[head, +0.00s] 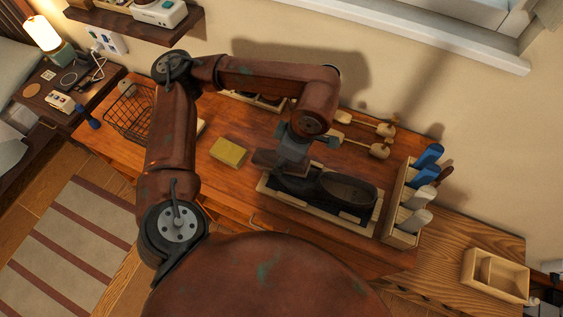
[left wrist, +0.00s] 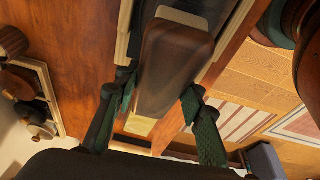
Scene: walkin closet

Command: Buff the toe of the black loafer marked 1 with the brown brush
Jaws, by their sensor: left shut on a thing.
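My left gripper (head: 290,158) is over the workbench, shut on the brown brush (head: 265,161). In the left wrist view the brush (left wrist: 173,62) sits between the two green fingers. The black loafer (head: 347,190) lies in a light wooden tray (head: 315,221) with its opening toward the right. The brush and gripper are over the left end of the loafer, which they partly hide. I cannot tell whether the brush touches it. The mark 1 is not readable. My right gripper is not in view.
A yellow block (head: 229,152) lies left of the tray, and a wire basket (head: 130,112) stands farther left. Wooden shoe trees (head: 365,146) lie behind the tray. A rack (head: 403,205) with blue and white handled items stands close on its right.

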